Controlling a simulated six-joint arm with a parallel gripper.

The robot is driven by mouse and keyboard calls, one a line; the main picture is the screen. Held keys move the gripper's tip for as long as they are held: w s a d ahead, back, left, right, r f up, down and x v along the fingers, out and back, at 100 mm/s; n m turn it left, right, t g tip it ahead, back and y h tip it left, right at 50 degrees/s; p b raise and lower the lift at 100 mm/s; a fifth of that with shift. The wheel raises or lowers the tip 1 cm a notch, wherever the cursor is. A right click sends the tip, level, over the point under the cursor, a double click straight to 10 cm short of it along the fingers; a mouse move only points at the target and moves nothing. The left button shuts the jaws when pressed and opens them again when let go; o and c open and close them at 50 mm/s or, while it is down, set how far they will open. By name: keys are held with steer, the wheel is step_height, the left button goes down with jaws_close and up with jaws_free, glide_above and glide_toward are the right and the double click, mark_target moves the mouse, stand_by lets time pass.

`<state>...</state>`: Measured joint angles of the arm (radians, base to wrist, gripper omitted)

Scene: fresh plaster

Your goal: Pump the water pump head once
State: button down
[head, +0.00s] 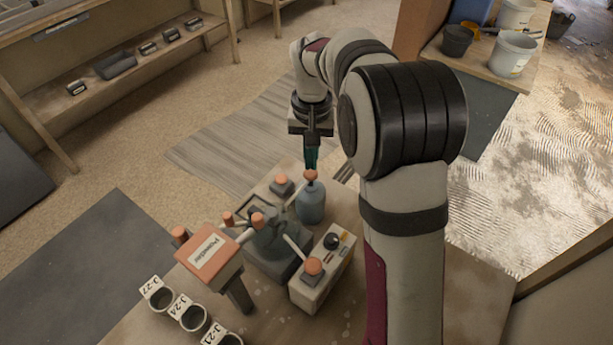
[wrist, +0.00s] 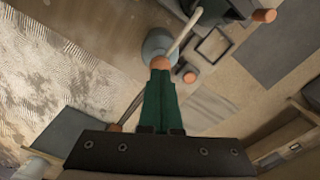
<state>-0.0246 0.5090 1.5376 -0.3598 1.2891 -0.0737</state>
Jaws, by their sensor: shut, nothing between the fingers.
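The water pump is a blue-grey bottle (head: 311,206) with an orange pump head (head: 311,175) on top, standing upright on the workbench. In the wrist view, the bottle (wrist: 155,43) and its orange head (wrist: 160,63) lie straight beyond my fingertips. My gripper (head: 311,166) has green fingers, shut together and empty, pointing down right over the head. It also shows in the wrist view (wrist: 160,74). The tips touch the head or sit just above it; I cannot tell which. The fingers partly cover the head in the wrist view.
Beside the bottle stand a grey machine (head: 272,243) with orange-tipped levers, a control box (head: 322,270) with an orange button and an orange-topped sign stand (head: 210,254). Labelled cups (head: 194,319) line the bench's front left. Buckets (head: 512,54) stand on a table at back right.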

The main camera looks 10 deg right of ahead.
steer(key=shift+f, duration=1.4)
steer(key=shift+r, duration=1.45)
step_height(320, 180, up, 6)
